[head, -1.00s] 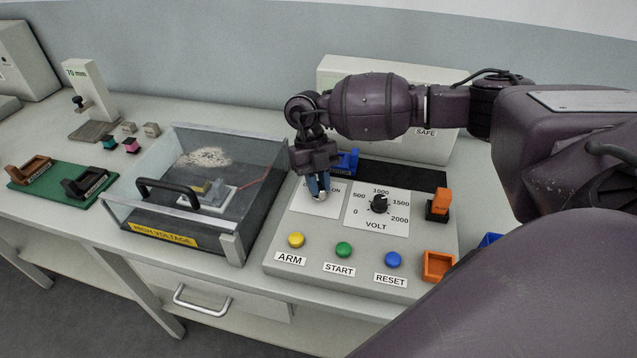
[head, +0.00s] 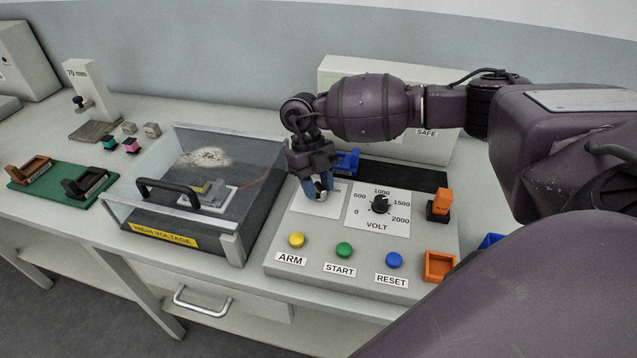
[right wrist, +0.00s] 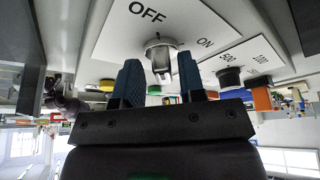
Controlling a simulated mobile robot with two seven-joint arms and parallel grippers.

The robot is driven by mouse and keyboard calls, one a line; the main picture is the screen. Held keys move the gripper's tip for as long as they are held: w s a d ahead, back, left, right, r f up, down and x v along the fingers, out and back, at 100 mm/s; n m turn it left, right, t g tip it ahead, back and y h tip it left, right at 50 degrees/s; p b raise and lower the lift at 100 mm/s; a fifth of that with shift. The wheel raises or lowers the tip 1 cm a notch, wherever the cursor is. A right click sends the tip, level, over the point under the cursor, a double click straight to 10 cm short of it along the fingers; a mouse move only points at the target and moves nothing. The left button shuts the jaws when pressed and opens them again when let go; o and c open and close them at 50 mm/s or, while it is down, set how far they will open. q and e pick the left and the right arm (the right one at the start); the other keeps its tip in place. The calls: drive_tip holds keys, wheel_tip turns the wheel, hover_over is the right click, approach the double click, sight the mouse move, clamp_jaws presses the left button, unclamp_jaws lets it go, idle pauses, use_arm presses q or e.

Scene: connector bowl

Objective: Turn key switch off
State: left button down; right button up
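The key switch (right wrist: 161,60) is a silver key in a round collar on a white plate (right wrist: 115,35) marked OFF and ON, on the grey control panel (head: 300,268). In the right wrist view it stands between the two blue fingers of my right gripper (right wrist: 160,80), with a gap on each side. The gripper is open and not closed on the key. In the head view my right gripper (head: 318,190) points down over the plate and hides most of its lettering. I cannot tell for sure which mark the key points to. My left gripper is not in view.
The panel also has a VOLT dial (head: 380,205) and yellow (head: 296,240), green (head: 344,250) and blue (head: 393,260) buttons. An orange block (head: 441,200) stands at its right. A clear-lidded high-voltage box (head: 125,217) is close on the left.

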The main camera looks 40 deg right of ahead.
drive_tip(key=shift+d+f, duration=0.15)
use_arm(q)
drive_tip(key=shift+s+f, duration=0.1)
use_arm(e)
drive_tip(key=shift+v, duration=5.45)
